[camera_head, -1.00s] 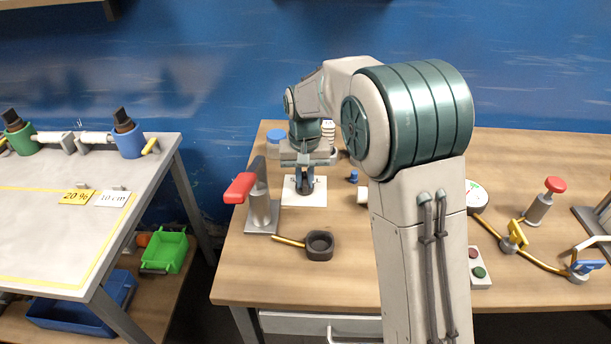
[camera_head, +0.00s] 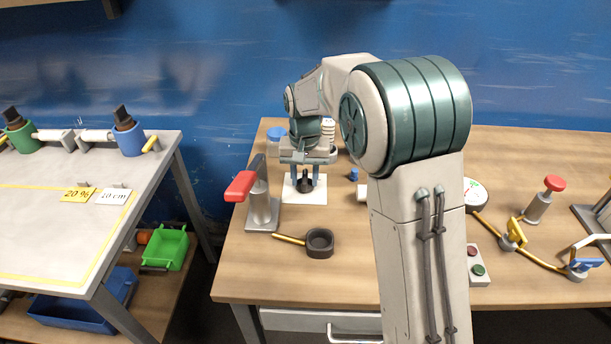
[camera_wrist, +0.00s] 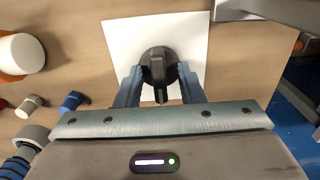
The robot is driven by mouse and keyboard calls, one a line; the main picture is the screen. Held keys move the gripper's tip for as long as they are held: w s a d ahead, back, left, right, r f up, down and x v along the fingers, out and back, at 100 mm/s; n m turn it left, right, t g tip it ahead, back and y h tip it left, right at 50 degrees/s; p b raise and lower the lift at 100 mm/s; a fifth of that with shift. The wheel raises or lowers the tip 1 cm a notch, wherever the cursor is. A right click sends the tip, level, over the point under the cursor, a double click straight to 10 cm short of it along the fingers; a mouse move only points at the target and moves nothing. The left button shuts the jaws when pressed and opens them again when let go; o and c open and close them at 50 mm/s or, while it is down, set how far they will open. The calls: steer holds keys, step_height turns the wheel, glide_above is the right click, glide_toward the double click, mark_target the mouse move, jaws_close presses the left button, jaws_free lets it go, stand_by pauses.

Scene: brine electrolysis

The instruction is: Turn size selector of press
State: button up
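The size selector, a black round knob (camera_wrist: 158,68) with a raised grip bar, sits on a white square plate (camera_wrist: 118,38) in the wrist view. The bar points roughly along the picture's vertical. In the head view the knob (camera_head: 305,185) and plate (camera_head: 290,198) are on the wooden table below my wrist. My gripper (camera_wrist: 158,82) is open, with one blue finger on each side of the knob. Gaps show between the fingers and the grip bar. The red-handled lever stand (camera_head: 262,208) is just left of the plate; I cannot tell whether it is the press.
A black ring holder (camera_head: 320,243) with a yellow handle lies in front. A small blue peg (camera_head: 353,174) stands right of the plate. A blue-lidded jar (camera_head: 275,140) is behind. The table's left edge is close to the lever stand. My arm hides the table's middle.

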mark_target(306, 176)
step_height(306, 176, up, 14)
steer(key=p, duration=0.1)
stand_by(0.5)
steer(key=shift+f, duration=0.1)
steer(key=s+d+r+t+p, duration=0.1)
steer(key=s+d+r+p, duration=0.2)
steer(key=s+d, duration=0.8)
steer(key=s+d+f+t, duration=0.1)
steer(key=s+d+f, duration=0.1)
steer(key=s, duration=0.5)
steer(key=s+d+f+p, duration=0.1)
steer(key=s+d+f, duration=0.2)
steer(key=s, duration=0.4)
steer(key=shift+s+t, duration=0.2)
steer(key=shift+t, duration=0.2)
